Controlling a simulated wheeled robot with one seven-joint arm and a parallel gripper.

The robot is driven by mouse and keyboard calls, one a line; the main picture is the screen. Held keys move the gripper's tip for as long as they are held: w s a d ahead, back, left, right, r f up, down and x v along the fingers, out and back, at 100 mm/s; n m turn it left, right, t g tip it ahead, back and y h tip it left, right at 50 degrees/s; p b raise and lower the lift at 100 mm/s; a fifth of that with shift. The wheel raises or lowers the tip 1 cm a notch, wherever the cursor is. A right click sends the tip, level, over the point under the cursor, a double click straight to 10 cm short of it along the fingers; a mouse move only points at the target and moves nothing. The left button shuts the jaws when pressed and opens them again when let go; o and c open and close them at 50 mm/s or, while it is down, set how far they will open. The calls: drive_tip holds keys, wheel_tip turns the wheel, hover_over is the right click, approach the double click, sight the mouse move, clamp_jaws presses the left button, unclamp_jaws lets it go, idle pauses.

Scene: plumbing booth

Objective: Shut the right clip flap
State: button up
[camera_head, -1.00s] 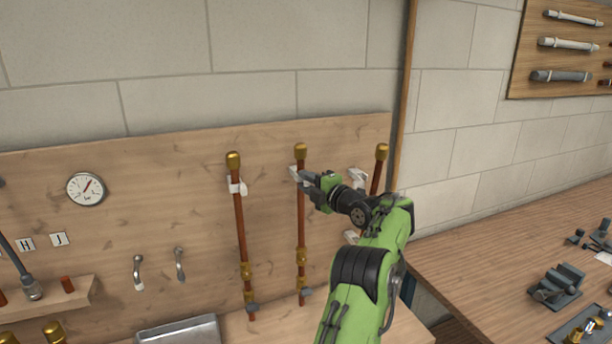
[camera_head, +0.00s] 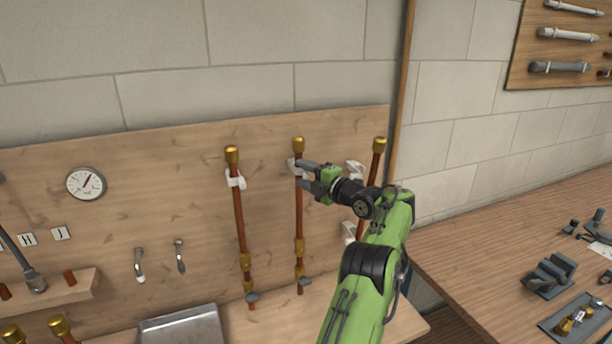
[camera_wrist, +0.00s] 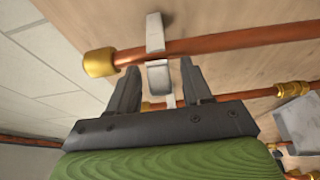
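Three upright copper pipes with brass caps stand along the wooden board. A white clip (camera_head: 235,180) sits at the upper part of the left pipe (camera_head: 240,222). A white clip (camera_head: 292,164) on the middle pipe (camera_head: 299,215) is partly hidden by my gripper (camera_head: 303,175). Another white clip (camera_head: 354,169) is beside the right pipe (camera_head: 376,165), which my arm partly covers. In the wrist view the nearest clip (camera_wrist: 155,35) crosses behind a pipe, and its flap (camera_wrist: 158,77) stands out from the pipe between the spread fingers of my gripper (camera_wrist: 158,82). The fingers hold nothing.
A lower white piece (camera_head: 349,232) shows beside my arm. A metal tray (camera_head: 180,330) is at the bottom, and a gauge (camera_head: 86,184) and two handles are on the board's left. A workbench (camera_head: 470,240) with tools stands at the right.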

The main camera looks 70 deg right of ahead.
drive_tip(key=b+v, duration=0.6)
drive_tip(key=v, duration=0.9)
drive_tip(key=shift+s+b, duration=0.35)
